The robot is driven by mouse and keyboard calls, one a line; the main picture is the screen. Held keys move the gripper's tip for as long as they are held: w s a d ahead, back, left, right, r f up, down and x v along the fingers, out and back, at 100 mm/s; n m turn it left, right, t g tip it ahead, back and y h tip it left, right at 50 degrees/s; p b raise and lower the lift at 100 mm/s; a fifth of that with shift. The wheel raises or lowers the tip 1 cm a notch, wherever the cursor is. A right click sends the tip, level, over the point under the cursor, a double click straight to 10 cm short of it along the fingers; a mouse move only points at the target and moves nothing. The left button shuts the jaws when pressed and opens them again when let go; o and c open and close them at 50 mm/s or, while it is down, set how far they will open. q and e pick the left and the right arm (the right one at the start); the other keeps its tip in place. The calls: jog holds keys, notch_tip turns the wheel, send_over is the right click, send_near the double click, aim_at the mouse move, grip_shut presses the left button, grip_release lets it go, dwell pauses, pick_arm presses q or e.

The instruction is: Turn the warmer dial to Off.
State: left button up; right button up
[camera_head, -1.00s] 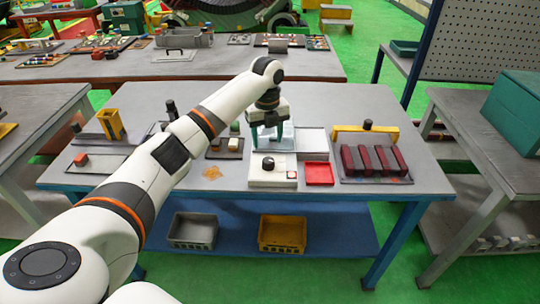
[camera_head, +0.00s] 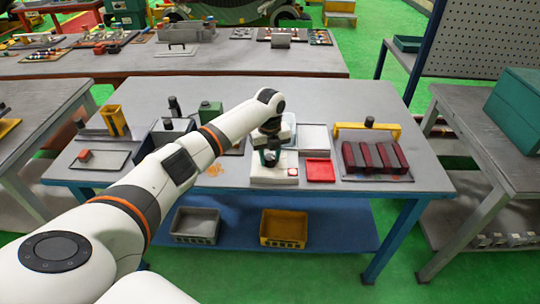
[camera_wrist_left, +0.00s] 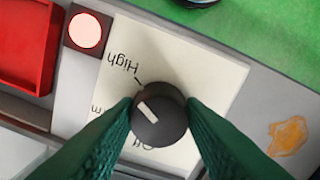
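The warmer (camera_head: 262,180) is a flat cream box near the table's front edge. Its round black dial (camera_wrist_left: 160,117) shows in the left wrist view, with a white mark on its left part. The face carries upside-down words: "High" at upper left, "Off" below the dial, and one between them mostly hidden by a finger. The white mark slants toward the upper left, not toward "Off". My left gripper (camera_wrist_left: 160,105) has its green fingers against both sides of the dial; in the head view it (camera_head: 270,158) is down over the warmer. My right gripper is out of view.
A red tray (camera_head: 320,172) adjoins the warmer on the right, and a round pinkish-white light (camera_wrist_left: 86,32) sits on its corner. Dark red blocks (camera_head: 375,158) and a yellow handle (camera_head: 367,128) stand further right. The table's front edge is close.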

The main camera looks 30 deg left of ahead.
pick_arm(q)
jog(key=c, duration=0.4)
jog(key=shift+c, duration=0.2)
